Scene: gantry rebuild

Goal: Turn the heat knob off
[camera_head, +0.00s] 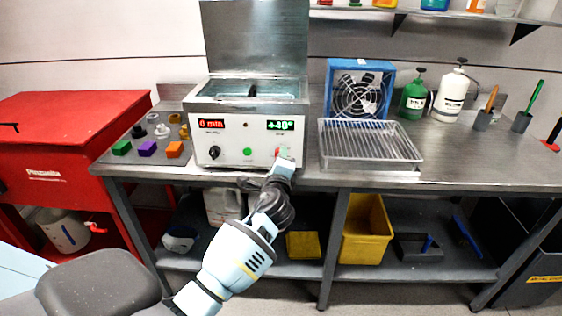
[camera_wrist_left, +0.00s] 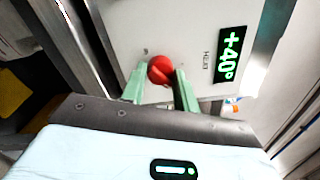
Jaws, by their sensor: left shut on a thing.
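The heat knob is a round red knob (camera_wrist_left: 161,70) on the white front panel of the metal bath unit (camera_head: 230,151), below the green display reading +40° (camera_head: 281,125). My left gripper (camera_head: 281,156) reaches up to the panel's right side and covers most of the knob in the head view. In the left wrist view, its green fingers (camera_wrist_left: 160,86) stand on both sides of the red knob and are shut on it. The "HEAT" label (camera_wrist_left: 206,61) sits between knob and display. My right gripper is not in view.
A black knob (camera_head: 214,152) and green button (camera_head: 247,152) sit left on the panel, under a red "0 min" display (camera_head: 211,123). A wire rack tray (camera_head: 368,143) stands close on the right. Coloured blocks (camera_head: 147,149) lie on the left.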

